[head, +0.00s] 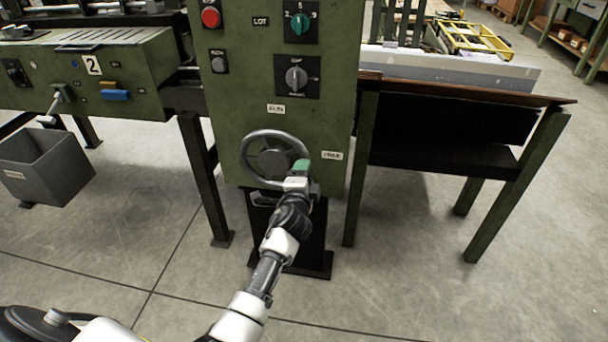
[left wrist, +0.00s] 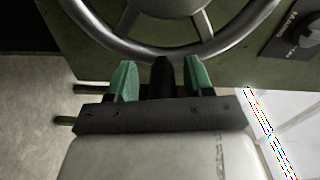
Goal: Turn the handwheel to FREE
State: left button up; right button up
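The handwheel (head: 244,153) is a grey metal ring with spokes and a round hub, low on the green machine panel (head: 233,120). A small white label (head: 276,109) sits above it and another label (head: 332,155) to its right; their lettering is too small to read surely. My left gripper (head: 301,165) is at the wheel's lower right edge. In the left wrist view my left gripper (left wrist: 162,80) has its green fingertips apart, close to the rim (left wrist: 225,38). A dark post (left wrist: 163,75) stands between the fingers, with gaps on both sides. My right gripper is not in view.
A red button (head: 210,17), a green selector (head: 300,24) and a grey knob (head: 296,78) are above the wheel. A grey bin (head: 45,165) stands at the left. A dark-legged table (head: 455,92) adjoins at the right. The floor in front is clear.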

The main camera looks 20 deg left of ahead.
pick_arm(q)
jog(key=p+v, duration=0.1)
jog(key=v, duration=0.9)
jog(key=shift+s+p, duration=0.3)
jog(key=shift+s, duration=0.05)
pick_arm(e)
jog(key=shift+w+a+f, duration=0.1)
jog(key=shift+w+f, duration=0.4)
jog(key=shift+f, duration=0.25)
pick_arm(q)
jog(key=shift+d, duration=0.15)
